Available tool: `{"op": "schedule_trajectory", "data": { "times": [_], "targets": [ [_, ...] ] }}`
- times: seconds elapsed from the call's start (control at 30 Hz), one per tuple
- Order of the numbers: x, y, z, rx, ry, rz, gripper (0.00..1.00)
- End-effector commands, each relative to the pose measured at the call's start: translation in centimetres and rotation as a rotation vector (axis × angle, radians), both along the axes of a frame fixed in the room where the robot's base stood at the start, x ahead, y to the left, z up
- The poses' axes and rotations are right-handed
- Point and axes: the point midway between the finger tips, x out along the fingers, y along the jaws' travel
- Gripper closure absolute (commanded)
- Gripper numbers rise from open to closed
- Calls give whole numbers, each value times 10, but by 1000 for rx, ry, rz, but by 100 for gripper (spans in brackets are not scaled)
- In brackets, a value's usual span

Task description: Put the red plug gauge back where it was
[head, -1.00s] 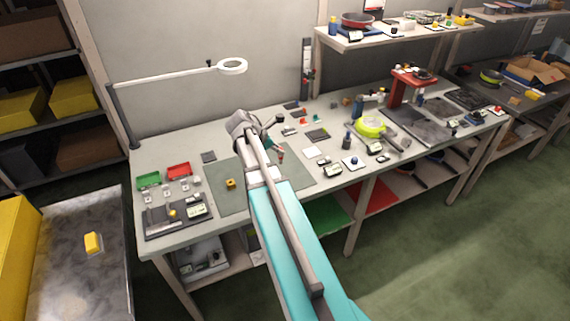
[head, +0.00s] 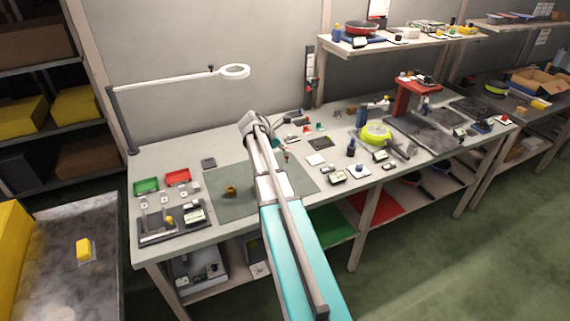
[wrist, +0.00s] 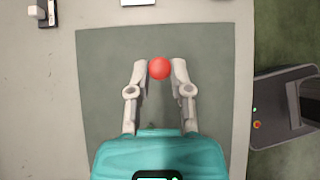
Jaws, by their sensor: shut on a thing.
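The red plug gauge (wrist: 159,68) shows in the wrist view as a round red end between my fingertips. My gripper (wrist: 160,72) is shut on it, one finger on each side. The gauge's lower part is hidden. In the head view a small red spot (head: 287,156) shows at the end of my arm, above the right back part of the green mat (head: 235,206). In the wrist view the bare mat (wrist: 110,75) lies below the gripper. I cannot tell how high the gauge is above it.
A white square (head: 316,159) and a dark plate (head: 321,143) lie right of the mat. A magnifier lamp (head: 235,71) overhangs the back.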

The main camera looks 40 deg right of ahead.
Motion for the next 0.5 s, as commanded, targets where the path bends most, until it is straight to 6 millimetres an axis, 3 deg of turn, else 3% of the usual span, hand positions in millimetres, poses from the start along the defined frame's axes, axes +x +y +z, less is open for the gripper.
{"op": "schedule_trajectory", "data": {
  "times": [0.03, 0.2, 0.5],
  "targets": [
    [5, -4, -10, 0, 0, 0, 100],
    [12, -12, -22, 0, 0, -1, 100],
    [14, -16, -25, 0, 0, -1, 100]
  ]
}}
